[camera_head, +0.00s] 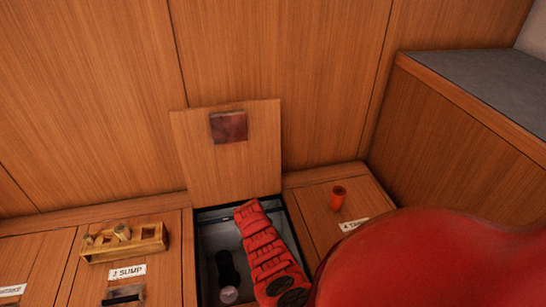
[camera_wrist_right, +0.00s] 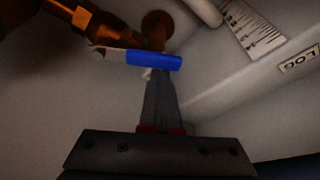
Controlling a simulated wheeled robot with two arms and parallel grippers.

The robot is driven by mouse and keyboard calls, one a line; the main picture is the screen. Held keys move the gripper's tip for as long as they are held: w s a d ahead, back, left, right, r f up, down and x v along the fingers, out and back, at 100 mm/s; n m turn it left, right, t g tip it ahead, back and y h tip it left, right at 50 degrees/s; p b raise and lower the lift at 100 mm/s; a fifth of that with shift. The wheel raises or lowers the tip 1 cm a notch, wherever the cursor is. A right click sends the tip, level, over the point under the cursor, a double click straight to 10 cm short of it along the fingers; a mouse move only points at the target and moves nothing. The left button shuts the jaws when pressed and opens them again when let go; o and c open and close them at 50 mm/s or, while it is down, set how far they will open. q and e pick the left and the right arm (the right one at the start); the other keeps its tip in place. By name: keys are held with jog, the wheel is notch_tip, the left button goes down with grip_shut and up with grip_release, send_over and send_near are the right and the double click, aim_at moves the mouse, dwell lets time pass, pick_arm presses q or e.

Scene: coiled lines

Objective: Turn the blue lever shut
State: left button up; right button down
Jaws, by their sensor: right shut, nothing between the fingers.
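The blue lever (camera_wrist_right: 154,61) shows in the right wrist view, lying roughly crosswise in the picture beside copper-coloured pipe fittings (camera_wrist_right: 105,32). My right gripper (camera_wrist_right: 160,74) is shut and empty. Its fingertips are at the near side of the lever, close to its right half; I cannot tell whether they touch. In the head view my red right arm reaches down into an open floor hatch (camera_head: 197,240), and the gripper and lever are hidden there. My left gripper is not in view.
The hatch lid (camera_head: 190,165) stands upright behind the opening. A wooden tray (camera_head: 105,251) sits left, by the "2 SUMP" label (camera_head: 128,272). A dark object (camera_head: 228,264) is inside the hatch. A ruled scale (camera_wrist_right: 250,28) is near the lever.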

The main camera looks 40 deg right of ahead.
jog(key=s+a+n+t+y+p, duration=0.1)
jog(key=s+a+n+t+p, duration=0.1)
jog(key=a+n+p, duration=0.4)
jog(key=n+t+p, duration=0.1)
jog(key=n+p, duration=0.2)
jog(key=n, duration=0.1)
jog(key=shift+s+a+y+p, duration=0.2)
jog(key=shift+a+y+p, duration=0.1)
jog(key=shift+a+p, duration=0.05)
jog(key=shift+s+a+f, duration=0.1)
jog(key=shift+s+f, duration=0.05)
dwell(0.5)
